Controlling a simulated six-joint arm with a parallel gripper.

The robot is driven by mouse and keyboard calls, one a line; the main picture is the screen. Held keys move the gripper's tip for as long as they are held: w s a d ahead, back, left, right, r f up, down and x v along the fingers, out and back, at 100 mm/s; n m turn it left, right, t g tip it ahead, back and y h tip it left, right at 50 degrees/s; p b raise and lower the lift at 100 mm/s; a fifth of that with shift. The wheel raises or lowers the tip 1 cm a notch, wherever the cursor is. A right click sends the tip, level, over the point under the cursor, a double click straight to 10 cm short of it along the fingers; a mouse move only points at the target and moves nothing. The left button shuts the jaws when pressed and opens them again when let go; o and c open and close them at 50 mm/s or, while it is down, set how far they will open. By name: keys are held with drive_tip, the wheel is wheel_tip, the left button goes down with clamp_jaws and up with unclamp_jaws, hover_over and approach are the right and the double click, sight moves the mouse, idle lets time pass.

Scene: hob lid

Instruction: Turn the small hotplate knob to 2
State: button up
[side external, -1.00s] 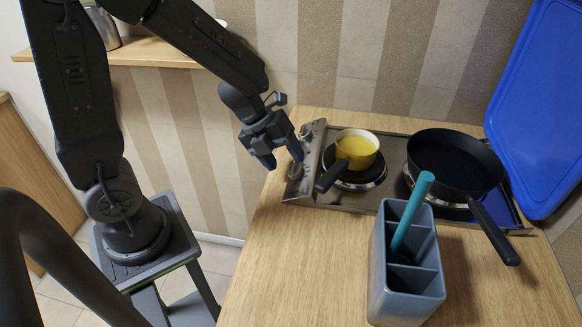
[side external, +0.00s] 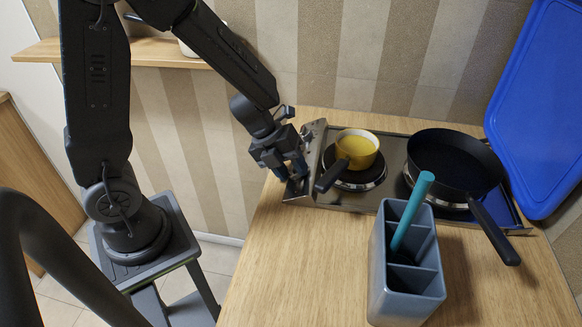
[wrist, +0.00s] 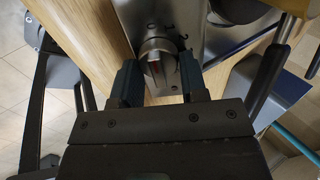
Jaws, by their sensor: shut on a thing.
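The hob (side external: 325,190) has its knob panel at its left end. In the wrist view, a round metal knob (wrist: 160,58) with a raised grip bar sits between the two fingers of my gripper (wrist: 159,76). The other knob (side external: 307,134) stands farther back on the panel. The pictures do not show clearly which setting the held knob points to.
A yellow saucepan (side external: 357,150) stands on the left hotplate, its dark handle (side external: 331,176) reaching close to my gripper. A black frying pan (side external: 452,160) is on the right plate. A grey divided holder (side external: 380,270) with a teal utensil (side external: 412,212) stands in front. A blue lid (side external: 545,100) rises behind.

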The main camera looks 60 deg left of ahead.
drive_tip(key=shift+c, duration=1.1)
drive_tip(key=m, duration=0.4)
drive_tip(key=shift+s+a, duration=0.1)
drive_tip(key=shift+a, duration=0.05)
drive_tip(key=m, duration=0.4)
drive_tip(key=shift+a+f, duration=0.1)
drive_tip(key=shift+a+m, duration=0.1)
drive_tip(key=shift+m, duration=1.8)
